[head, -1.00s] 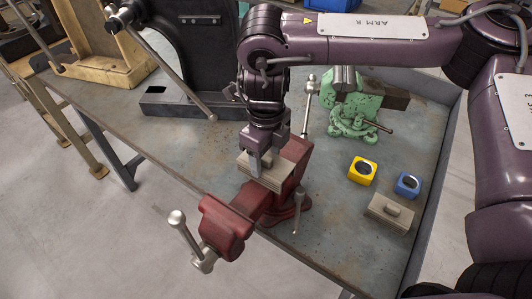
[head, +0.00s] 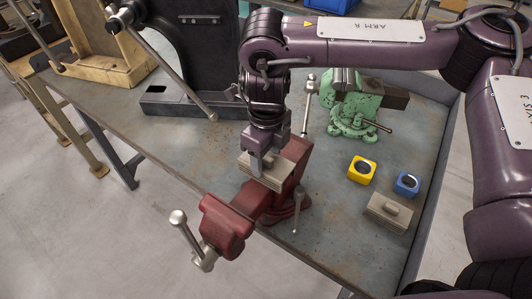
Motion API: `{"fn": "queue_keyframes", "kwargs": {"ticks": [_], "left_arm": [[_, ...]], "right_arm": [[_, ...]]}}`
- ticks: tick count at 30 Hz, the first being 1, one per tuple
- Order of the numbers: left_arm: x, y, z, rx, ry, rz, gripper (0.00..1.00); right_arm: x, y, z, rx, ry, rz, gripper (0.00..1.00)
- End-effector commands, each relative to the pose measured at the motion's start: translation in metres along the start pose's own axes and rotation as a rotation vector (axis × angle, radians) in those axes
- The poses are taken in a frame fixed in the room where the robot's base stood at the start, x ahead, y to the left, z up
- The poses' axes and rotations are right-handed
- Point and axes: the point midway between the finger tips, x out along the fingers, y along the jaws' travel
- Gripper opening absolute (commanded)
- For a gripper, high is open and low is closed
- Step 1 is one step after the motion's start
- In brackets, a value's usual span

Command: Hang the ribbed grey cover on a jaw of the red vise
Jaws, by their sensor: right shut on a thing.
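The red vise (head: 228,224) stands at the front edge of the workbench, its front jaw toward the lower left and its rear jaw behind. A ribbed grey cover (head: 270,176) is at the vise's rear jaw, on the side facing the opening. My right gripper (head: 262,165) comes down from above and is shut on this cover. The gripper hides part of the cover's top, so I cannot tell whether it sits fully on the jaw. A second ribbed grey cover (head: 389,211) lies on the bench to the right. My left gripper is not in view.
A green vise (head: 354,110) stands farther back. The bench is clear left of the red vise.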

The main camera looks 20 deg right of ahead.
Motion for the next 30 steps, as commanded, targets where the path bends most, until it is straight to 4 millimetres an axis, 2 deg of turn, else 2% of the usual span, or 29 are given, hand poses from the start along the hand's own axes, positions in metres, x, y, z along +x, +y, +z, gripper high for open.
{"fn": "queue_keyframes", "kwargs": {"ticks": [7,8,13,23,30], "left_arm": [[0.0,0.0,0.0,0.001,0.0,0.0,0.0],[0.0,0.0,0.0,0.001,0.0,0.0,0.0],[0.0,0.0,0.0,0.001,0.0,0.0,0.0],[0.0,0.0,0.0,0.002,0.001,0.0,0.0],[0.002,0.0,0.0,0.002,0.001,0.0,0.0]], "right_arm": [[0.001,-0.001,0.0,0.001,0.001,-0.001,0.34],[0.001,-0.001,0.0,0.001,0.001,-0.001,0.61],[0.0,-0.001,0.0,0.001,0.0,-0.001,0.83],[-0.003,-0.001,0.0,0.001,-0.001,-0.002,0.83],[-0.036,-0.002,0.001,0.001,-0.004,-0.005,0.83]]}}
